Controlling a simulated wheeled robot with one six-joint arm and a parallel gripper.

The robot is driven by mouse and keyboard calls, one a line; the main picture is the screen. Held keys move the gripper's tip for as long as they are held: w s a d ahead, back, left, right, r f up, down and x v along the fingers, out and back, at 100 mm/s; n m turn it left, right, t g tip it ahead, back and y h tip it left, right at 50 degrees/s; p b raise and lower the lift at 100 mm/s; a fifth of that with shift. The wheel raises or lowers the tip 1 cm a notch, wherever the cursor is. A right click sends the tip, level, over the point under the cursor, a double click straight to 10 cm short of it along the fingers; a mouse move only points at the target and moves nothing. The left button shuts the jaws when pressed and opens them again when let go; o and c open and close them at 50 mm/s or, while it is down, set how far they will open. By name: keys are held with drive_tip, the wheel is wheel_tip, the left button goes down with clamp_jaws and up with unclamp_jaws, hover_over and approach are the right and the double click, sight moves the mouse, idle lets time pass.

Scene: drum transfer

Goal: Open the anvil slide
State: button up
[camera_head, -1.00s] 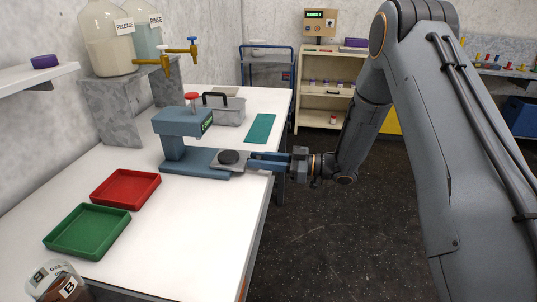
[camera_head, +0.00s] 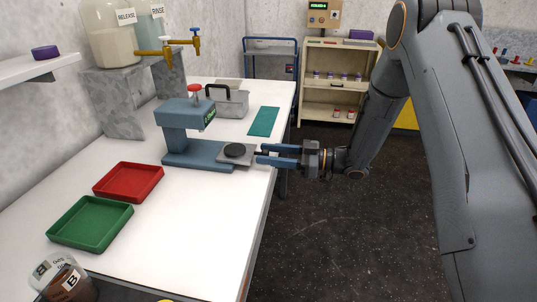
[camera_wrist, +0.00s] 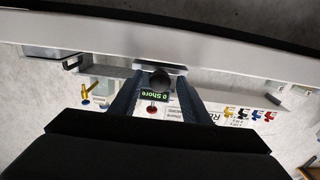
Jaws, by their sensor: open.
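The blue bench instrument (camera_head: 187,115) has a red knob on top and a green display on its head. Its grey anvil slide (camera_head: 246,161) sticks out to the right of the base and carries a black disc (camera_head: 235,150). My gripper (camera_head: 261,154) is open at the slide's right end, level with it. A short dark handle shows between the fingers, and I cannot tell whether they touch it. In the wrist view, the two blue fingers stand apart on either side of a dark round part (camera_wrist: 160,79) and the green display (camera_wrist: 168,97).
A red tray (camera_head: 155,190) and a green tray (camera_head: 127,237) lie to the left on the white table (camera_head: 190,225). A grey metal box (camera_head: 230,105) and a teal mat (camera_head: 264,121) lie behind. Open floor lies right of the table edge.

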drive_tip(key=d+b, duration=0.1)
drive_tip(key=d, duration=0.6)
drive_tip(key=shift+s+d+b, duration=0.15)
drive_tip(key=shift+s+b, duration=0.2)
drive_tip(key=shift+s, duration=0.05)
drive_tip(key=shift+w, duration=0.1)
drive_tip(key=w+d+m+t+h, duration=0.5)
drive_tip(key=w+m+t+h, duration=0.1)
drive_tip(key=w+t+h, duration=0.15)
drive_tip(key=s+d+m+g+h, duration=0.3)
drive_tip(key=s+d+m+h, duration=0.4)
drive_tip(key=s+d+h, duration=0.5)
drive_tip(key=s+m+g+y, duration=0.1)
drive_tip(key=s+m+g, duration=0.2)
drive_tip(key=s, duration=1.7)
drive_tip(key=f+g, duration=0.1)
drive_tip(key=g, duration=0.2)
drive_tip(key=shift+s+m, duration=0.2)
drive_tip(key=shift+m, duration=0.2)
